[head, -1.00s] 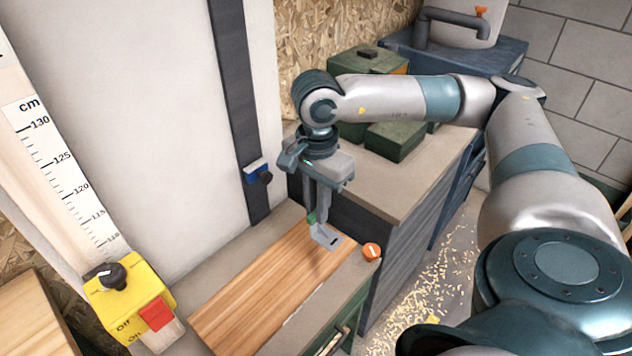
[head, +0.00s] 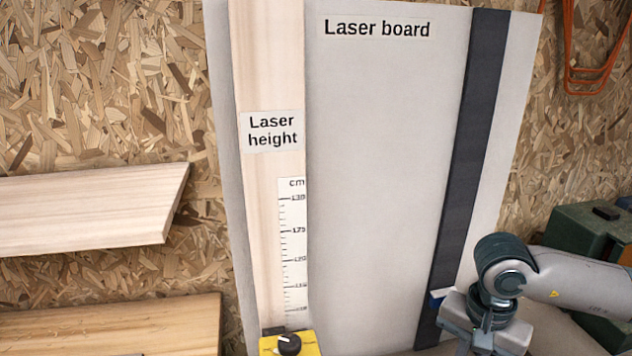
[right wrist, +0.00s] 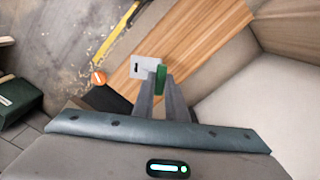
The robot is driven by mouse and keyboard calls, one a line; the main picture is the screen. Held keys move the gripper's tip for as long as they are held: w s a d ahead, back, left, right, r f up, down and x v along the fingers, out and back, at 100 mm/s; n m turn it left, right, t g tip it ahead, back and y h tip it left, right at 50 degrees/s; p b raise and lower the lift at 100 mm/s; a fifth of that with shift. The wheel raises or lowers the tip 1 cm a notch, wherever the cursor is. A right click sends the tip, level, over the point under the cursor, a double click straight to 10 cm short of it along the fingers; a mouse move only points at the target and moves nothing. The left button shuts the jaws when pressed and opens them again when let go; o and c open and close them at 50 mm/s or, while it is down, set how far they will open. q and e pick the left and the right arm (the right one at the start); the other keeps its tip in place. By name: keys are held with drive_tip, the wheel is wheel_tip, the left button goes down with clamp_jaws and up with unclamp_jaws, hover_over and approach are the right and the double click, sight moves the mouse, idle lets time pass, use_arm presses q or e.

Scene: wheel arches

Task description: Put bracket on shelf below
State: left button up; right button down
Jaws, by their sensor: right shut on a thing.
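The bracket (right wrist: 146,67), a pale grey plate with a dark slot, shows in the right wrist view at the tips of my right gripper (right wrist: 161,84). The gripper is shut on it, with a green piece between the fingers. The bracket is over or on the wooden board (right wrist: 195,30); I cannot tell whether it touches. In the head view only my right wrist shows at lower right; the fingers and bracket are below the frame. Two wooden shelves are at left on the wall: an upper one (head: 80,208) and a lower one (head: 110,325). My left gripper is out of view.
The Laser board (head: 385,150) stands in the middle with a dark vertical strip (head: 470,150). A height scale (head: 293,250) and a yellow switch box (head: 290,344) are between the shelves and my right arm. Green cases (head: 590,230) stand at right.

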drive_tip(key=a+f+n, duration=0.1)
drive_tip(key=a+n, duration=0.7)
drive_tip(key=n, duration=0.1)
drive_tip(key=shift+w+f, duration=0.2)
idle(1.1)
idle(0.5)
drive_tip(key=shift+d, duration=0.1)
idle(0.5)
